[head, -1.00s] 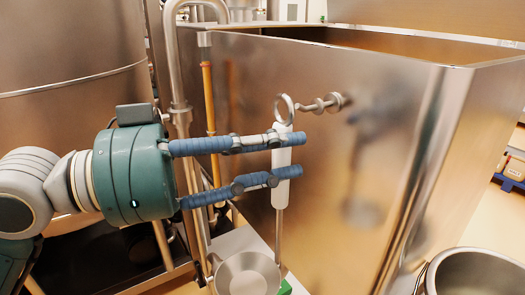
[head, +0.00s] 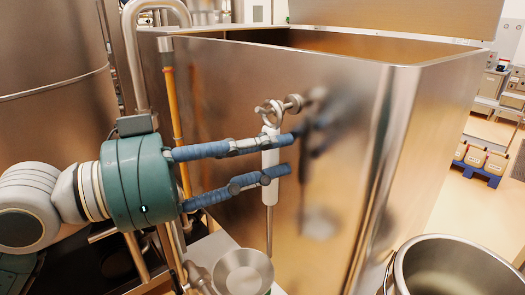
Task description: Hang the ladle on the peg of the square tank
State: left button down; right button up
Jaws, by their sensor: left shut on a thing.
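The ladle (head: 270,158) hangs upright in my left gripper (head: 286,154), which is shut on its white handle. A metal ring tops the handle, and a thin rod runs down to the bowl (head: 242,270) at the bottom of the picture. The peg (head: 293,104) sticks out from the near wall of the square tank (head: 345,150). The ring overlaps the peg's near end in the picture; I cannot tell whether the peg passes through it. My right gripper is not in view.
A steel pot (head: 450,270) stands at the lower right. A large round vessel (head: 50,80) is at the left, with a bent pipe (head: 138,60) and an orange-yellow rod (head: 175,100) beside the tank. Boxes sit on a blue pallet (head: 480,168) at the far right.

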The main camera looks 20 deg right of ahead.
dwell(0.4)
pick_arm(q)
jog(key=c, duration=1.3)
grip_release()
jog(key=shift+c, duration=0.2)
